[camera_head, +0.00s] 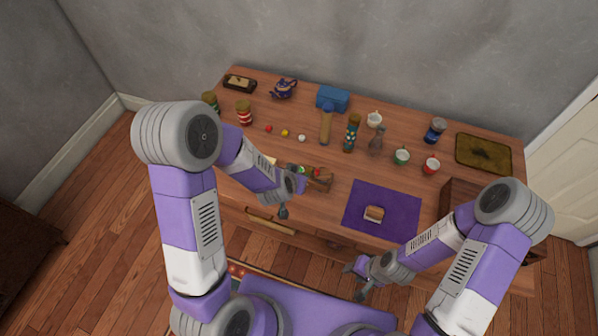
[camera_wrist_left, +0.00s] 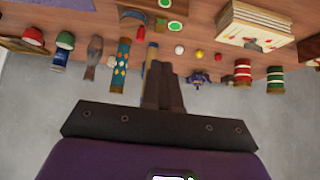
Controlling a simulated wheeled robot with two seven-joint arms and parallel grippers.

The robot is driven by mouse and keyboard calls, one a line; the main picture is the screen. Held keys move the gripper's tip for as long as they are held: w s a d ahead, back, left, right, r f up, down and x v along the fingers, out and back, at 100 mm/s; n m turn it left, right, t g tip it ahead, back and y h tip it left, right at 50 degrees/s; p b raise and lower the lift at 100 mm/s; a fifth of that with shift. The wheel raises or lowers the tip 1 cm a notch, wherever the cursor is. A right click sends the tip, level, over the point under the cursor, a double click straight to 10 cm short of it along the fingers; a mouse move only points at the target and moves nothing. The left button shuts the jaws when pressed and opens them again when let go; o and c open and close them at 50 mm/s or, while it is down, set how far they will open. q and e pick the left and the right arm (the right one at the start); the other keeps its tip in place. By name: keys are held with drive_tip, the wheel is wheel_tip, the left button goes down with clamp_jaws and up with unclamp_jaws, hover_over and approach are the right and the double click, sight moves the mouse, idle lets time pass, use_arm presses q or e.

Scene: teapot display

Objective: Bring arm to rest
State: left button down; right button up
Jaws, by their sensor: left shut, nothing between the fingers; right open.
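My left arm comes in from the left, and its gripper (camera_head: 283,212) hangs near the front edge of the wooden table. In the left wrist view my left gripper (camera_wrist_left: 160,77) has its fingers together with nothing between them. My right gripper (camera_head: 357,279) is open and empty, in front of the table below the purple mat (camera_head: 356,222). Both grippers appear apart from the objects on the table.
A small block-like item (camera_head: 373,213) sits on the mat.

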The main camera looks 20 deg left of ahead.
idle(0.5)
use_arm(q)
drive_tip(key=s+d+f+n+g+h+b, duration=0.1)
drive_tip(key=s+d+f+g, duration=0.1)
drive_tip(key=s+f, duration=0.7)
drive_tip(key=s+d+f+n+g+h+b, duration=0.1)
drive_tip(key=s+d+f+n+g+h, duration=0.1)
drive_tip(key=s+f+g, duration=0.3)
drive_tip(key=s+f, duration=0.4)
drive_tip(key=s, duration=0.1)
drive_tip(key=shift+d+f+n+g+b, duration=0.25)
drive_tip(key=shift+d+n+g+b, duration=0.05)
